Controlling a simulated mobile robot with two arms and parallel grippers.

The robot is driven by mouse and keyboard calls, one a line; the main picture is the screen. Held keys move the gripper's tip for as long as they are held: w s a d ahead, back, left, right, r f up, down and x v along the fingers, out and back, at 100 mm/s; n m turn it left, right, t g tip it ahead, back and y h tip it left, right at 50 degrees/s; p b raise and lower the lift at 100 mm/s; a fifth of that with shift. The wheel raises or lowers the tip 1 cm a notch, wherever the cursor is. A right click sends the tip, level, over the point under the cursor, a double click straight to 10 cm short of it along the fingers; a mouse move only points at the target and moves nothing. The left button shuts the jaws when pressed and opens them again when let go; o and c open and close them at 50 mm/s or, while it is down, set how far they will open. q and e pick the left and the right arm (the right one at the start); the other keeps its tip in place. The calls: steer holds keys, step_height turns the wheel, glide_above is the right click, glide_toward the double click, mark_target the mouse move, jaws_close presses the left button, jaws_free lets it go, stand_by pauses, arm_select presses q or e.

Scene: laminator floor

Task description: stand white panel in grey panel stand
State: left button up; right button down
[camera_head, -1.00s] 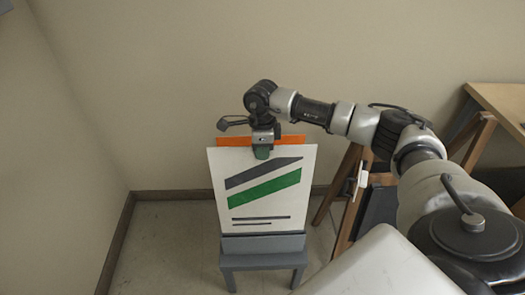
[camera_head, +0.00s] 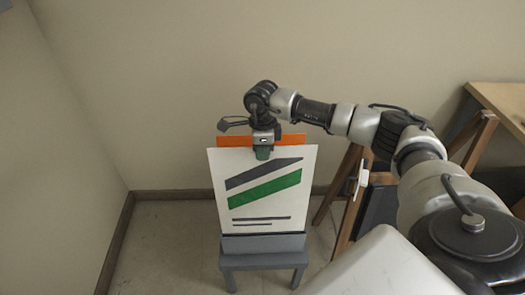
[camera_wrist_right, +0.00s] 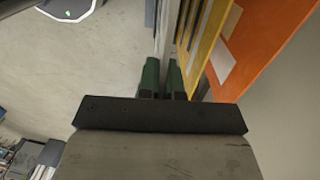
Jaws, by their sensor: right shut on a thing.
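The white panel (camera_head: 265,212), with a dark grey stripe, a green stripe and thin dark lines, stands close to upright. My right gripper (camera_head: 263,153) is shut on the middle of its top edge. In the right wrist view the green fingertips (camera_wrist_right: 163,80) sit on either side of the thin white panel (camera_wrist_right: 168,25). The panel's lower edge meets the grey panel stand (camera_head: 263,260). I cannot tell how deep it sits there. My left gripper is not in view.
An orange panel (camera_head: 292,140) shows behind the white panel, and a yellow one (camera_wrist_right: 207,35) in the right wrist view. A wooden trestle (camera_head: 345,215) and table (camera_head: 500,100) stand at the right. Walls close in behind and left. Floor (camera_head: 165,250) left of the stand is clear.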

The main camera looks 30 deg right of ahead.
mark_target(263, 188)
steer(key=shift+s+a+f+b, duration=0.1)
steer(key=shift+s+f+b, duration=0.05)
steer(key=shift+f+b, duration=1.1)
steer(key=shift+f, duration=0.25)
steer(key=shift+s+a+f+b, duration=0.15)
steer(key=shift+f+b, duration=0.85)
steer(key=shift+f, duration=0.55)
steer(key=shift+s+f+b, duration=0.1)
steer(key=shift+f+b, duration=0.95)
steer(key=shift+f, duration=0.55)
steer(key=shift+s+a+f+b, duration=0.15)
steer(key=shift+f+b, duration=0.85)
steer(key=shift+f, duration=0.55)
steer(key=c, duration=1.2)
jaws_free()
steer(key=shift+r, duration=0.1)
